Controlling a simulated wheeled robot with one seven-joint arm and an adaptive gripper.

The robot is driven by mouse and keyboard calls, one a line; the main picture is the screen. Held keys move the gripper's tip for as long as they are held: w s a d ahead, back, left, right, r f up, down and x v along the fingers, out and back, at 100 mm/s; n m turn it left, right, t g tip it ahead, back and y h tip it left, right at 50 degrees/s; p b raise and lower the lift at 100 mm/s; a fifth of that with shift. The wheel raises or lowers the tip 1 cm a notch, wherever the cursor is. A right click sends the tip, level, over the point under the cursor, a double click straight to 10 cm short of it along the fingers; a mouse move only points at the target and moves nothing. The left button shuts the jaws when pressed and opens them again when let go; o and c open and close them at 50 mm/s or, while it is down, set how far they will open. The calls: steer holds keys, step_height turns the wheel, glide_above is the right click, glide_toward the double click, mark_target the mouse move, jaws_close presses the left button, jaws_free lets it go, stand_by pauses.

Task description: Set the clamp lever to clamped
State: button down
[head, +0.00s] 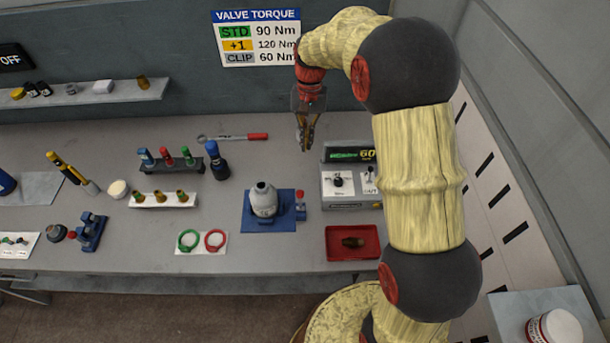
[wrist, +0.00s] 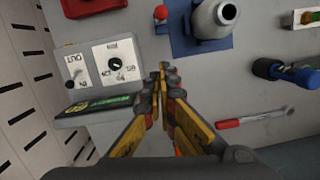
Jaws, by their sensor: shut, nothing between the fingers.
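A grey cylinder (head: 264,200) stands upright on a blue base plate (head: 254,223). Beside it, on the right, a small red-knobbed lever (head: 300,194) on a blue block looks like the clamp lever. In the wrist view the lever's knob (wrist: 161,12) is at the top, left of the cylinder (wrist: 208,22). I cannot tell the lever's setting. My gripper (head: 305,148) points down above the back of the bench, behind the lever and apart from it. Its fingers (wrist: 163,70) are shut and empty.
A tester box (head: 350,204) with a dial and a display stands right of the lever. A red tray (head: 335,253) with a brown fitting is in front of it.

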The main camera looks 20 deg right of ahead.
steer(key=shift+s+f, duration=0.15)
steer(key=shift+f, duration=0.05)
glide_toward(300, 201)
steer(key=w+d+f, duration=0.2)
steer(key=w+f, duration=0.1)
steer(key=f, duration=0.1)
steer(key=shift+s, duration=0.25)
stand_by(0.6)
steer(key=shift+s+a+r+t+b, duration=0.1)
steer(key=shift+s+r+t+b, duration=0.05)
steer(key=shift+s+t+b, duration=0.2)
